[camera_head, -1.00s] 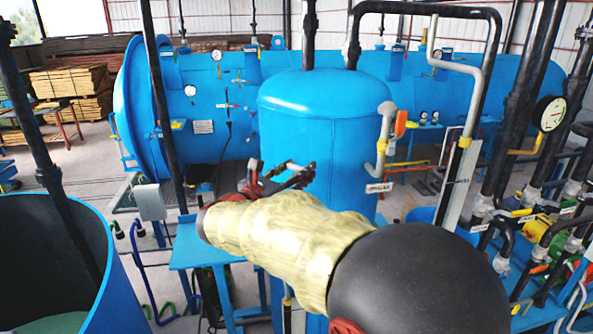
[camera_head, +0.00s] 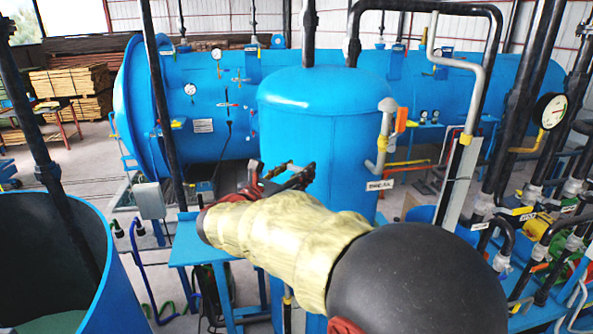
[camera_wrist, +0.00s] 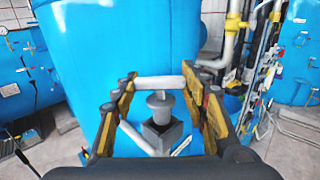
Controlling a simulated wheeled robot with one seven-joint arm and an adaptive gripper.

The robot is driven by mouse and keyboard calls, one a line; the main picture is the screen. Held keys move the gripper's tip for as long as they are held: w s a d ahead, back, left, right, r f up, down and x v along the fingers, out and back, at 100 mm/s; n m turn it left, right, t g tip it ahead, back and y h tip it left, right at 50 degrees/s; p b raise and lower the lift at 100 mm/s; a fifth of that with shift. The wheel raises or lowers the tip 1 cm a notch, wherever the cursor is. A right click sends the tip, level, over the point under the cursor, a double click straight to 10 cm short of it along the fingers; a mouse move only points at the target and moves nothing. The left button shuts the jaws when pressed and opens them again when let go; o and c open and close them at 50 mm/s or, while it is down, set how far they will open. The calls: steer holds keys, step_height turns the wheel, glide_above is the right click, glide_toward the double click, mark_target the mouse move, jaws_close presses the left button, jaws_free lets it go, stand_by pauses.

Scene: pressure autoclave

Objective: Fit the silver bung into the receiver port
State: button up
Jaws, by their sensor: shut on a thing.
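The silver bung (camera_wrist: 160,102) is in the middle of the wrist view, a grey plug below a pale crossbar that spans between my fingertips. My gripper (camera_wrist: 158,83) is shut on that crossbar. A dark grey square block, which looks like the receiver port (camera_wrist: 161,137), is directly below the bung in the picture. Whether the bung's lower end is in it or just above it I cannot tell. In the head view my gripper (camera_head: 287,173) is in front of the blue upright tank, and the bung and the port cannot be made out there.
The blue upright tank (camera_head: 325,115) stands close behind my gripper. A blue table (camera_head: 190,243) is left of my arm, and an open blue vessel (camera_head: 118,290) stands at lower left. Pipes and a gauge (camera_head: 549,112) crowd the right. The long blue autoclave (camera_head: 150,110) lies behind.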

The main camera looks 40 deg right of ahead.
steer(key=shift+f+b, duration=1)
steer(key=shift+f, duration=0.45)
steer(key=o, duration=1.2)
steer(key=shift+o, duration=0.2)
steer(key=v, duration=1.2)
